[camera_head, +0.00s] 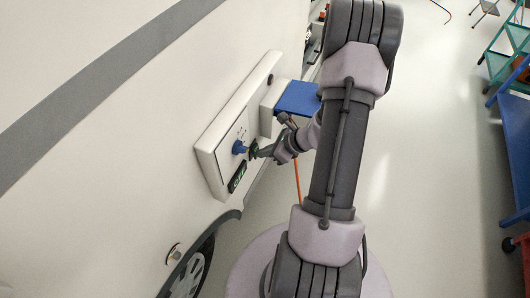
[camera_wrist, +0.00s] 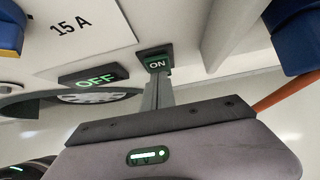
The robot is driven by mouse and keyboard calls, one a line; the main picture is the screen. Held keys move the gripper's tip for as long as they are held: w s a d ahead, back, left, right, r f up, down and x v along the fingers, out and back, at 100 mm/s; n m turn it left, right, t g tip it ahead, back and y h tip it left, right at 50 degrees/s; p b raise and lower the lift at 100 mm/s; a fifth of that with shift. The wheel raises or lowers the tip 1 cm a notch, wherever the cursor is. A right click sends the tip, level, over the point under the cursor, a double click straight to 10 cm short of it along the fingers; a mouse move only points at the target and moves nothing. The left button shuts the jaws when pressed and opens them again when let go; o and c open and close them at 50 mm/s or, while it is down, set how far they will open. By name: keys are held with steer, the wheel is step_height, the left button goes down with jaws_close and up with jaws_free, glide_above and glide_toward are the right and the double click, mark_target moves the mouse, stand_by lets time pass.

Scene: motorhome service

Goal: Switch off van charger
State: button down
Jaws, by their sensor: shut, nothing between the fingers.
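The white charger panel (camera_head: 222,150) is mounted on the side of the van. A small dark switch with a green face marked "ON" (camera_wrist: 156,64) is on the panel; in the head view it is partly behind my fingertips. A dark display (camera_wrist: 95,79) beside it shows "OFF" in green letters; it also shows in the head view (camera_head: 237,178). A blue knob (camera_head: 239,147) is on the panel, left of the switch. My gripper (camera_head: 257,153) is shut and empty. In the wrist view its fingertips (camera_wrist: 156,78) are right at the lower edge of the "ON" switch; I cannot tell whether they touch.
A blue flap on a white box (camera_head: 298,98) juts out beside the panel, close to my arm. An orange cable (camera_head: 297,180) hangs below it. The van wheel (camera_head: 190,275) is below the panel. Blue and green shelving (camera_head: 515,130) stands at right; floor between is clear.

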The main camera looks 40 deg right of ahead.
steer(key=shift+w+r+t+y+b, duration=0.3)
steer(key=shift+r+t+b, duration=0.35)
steer(key=shift+b, duration=0.75)
steer(key=shift+f, duration=0.1)
